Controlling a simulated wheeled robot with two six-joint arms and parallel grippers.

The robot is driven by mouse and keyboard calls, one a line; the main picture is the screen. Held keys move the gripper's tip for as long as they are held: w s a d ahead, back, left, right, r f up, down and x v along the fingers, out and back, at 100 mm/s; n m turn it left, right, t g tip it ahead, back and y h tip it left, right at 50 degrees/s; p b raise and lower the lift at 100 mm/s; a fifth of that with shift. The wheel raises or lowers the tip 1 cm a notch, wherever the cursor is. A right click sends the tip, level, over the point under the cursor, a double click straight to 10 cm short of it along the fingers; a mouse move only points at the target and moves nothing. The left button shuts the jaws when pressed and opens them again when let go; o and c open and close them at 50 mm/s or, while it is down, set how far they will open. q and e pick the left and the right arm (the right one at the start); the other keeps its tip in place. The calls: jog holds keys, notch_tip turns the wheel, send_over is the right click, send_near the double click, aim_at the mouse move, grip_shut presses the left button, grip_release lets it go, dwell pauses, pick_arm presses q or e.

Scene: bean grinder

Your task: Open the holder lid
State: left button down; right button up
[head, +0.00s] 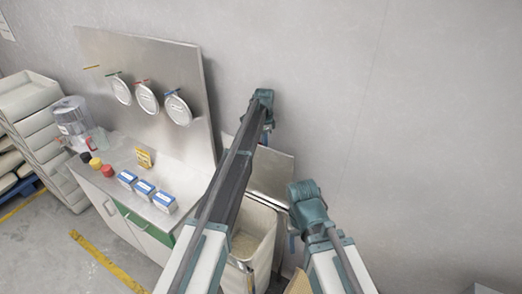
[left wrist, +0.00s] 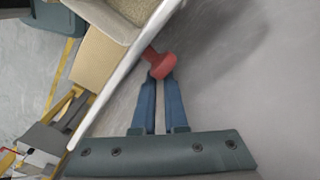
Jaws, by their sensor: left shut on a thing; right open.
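The holder (head: 262,222) is a pale bin below my arms in the head view, with grainy tan contents visible inside. Its grey lid (head: 272,172) stands raised at the back, near the wall, partly hidden by my left arm. In the left wrist view the lid shows nearly edge-on (left wrist: 118,92), with a red knob (left wrist: 162,65) on its face. My left gripper (left wrist: 160,76) is shut on that knob. My right gripper (head: 293,243) is open and apart from the lid, at the right of the holder; its fingers show only partly.
A steel counter (head: 160,170) on the left bears several small boxes, coloured-lid jars and a clear container. A steel panel (head: 185,65) with round dispensers rises behind it. Stacked white crates (head: 35,125) stand far left. The wall on the right is bare.

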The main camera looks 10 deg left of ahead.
pick_arm(q)
jog(key=shift+w+a, duration=0.7)
jog(key=shift+w, duration=0.1)
jog(key=c, duration=1.3)
grip_release()
jog(key=o, duration=0.5)
jog(key=shift+a+f, duration=0.1)
jog(key=shift+a, duration=0.25)
jog(key=shift+o, duration=1.4)
jog(key=shift+d, duration=0.1)
